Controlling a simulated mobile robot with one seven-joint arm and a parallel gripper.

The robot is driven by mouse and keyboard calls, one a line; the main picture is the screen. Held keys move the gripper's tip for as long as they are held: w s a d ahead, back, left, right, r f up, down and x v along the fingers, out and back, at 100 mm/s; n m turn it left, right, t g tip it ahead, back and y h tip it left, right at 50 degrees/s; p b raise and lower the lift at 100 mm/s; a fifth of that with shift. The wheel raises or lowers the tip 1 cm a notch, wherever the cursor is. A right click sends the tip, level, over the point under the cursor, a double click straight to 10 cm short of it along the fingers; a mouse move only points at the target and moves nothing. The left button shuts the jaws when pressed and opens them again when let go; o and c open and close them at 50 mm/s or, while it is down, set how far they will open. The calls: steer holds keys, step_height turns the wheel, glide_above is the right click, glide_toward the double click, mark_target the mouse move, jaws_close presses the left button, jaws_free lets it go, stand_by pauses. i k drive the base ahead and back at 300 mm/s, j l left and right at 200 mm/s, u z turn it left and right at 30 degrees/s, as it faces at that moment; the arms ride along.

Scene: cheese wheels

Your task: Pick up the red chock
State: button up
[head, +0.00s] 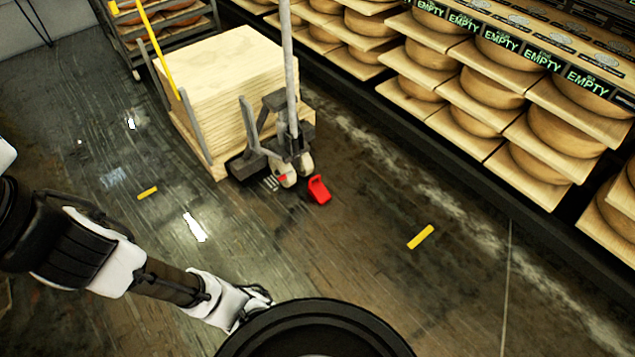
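The red chock (319,189) lies on the dark wet floor, just right of the wheels of a pallet jack (279,140). I cannot tell whether it touches a wheel. My arm reaches in from the left edge, and its end, my gripper (262,297), is low in the picture beside the round black top of my own body. The gripper is well short of the chock, nearer to me. Its fingers are small and partly hidden, so their opening does not show.
A pallet stacked with pale boards (222,85) stands behind the jack. Shelves of cheese wheels (480,85) line the right side. Yellow floor marks (420,237) lie flat. The floor between me and the chock looks clear. A rack (165,30) stands at the back left.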

mark_target(316, 189)
steer(key=i+l+u, duration=0.1)
steer(key=i+l, duration=0.15)
steer(key=i+l+u, duration=0.1)
steer(key=l, duration=0.35)
steer(key=i+l+u, duration=0.1)
steer(key=i+l, duration=0.2)
steer(key=i+l+u, duration=0.15)
steer(key=l, duration=0.35)
steer(key=i+l+u, duration=0.1)
steer(key=i+l, duration=0.15)
steer(key=l, duration=0.15)
steer(key=i+l+u, duration=0.1)
steer(key=i+l, duration=0.15)
steer(key=l, duration=0.15)
steer(key=i+l+u, duration=0.1)
steer(key=i+l, duration=0.15)
steer(key=l, duration=0.2)
steer(key=i, duration=0.3)
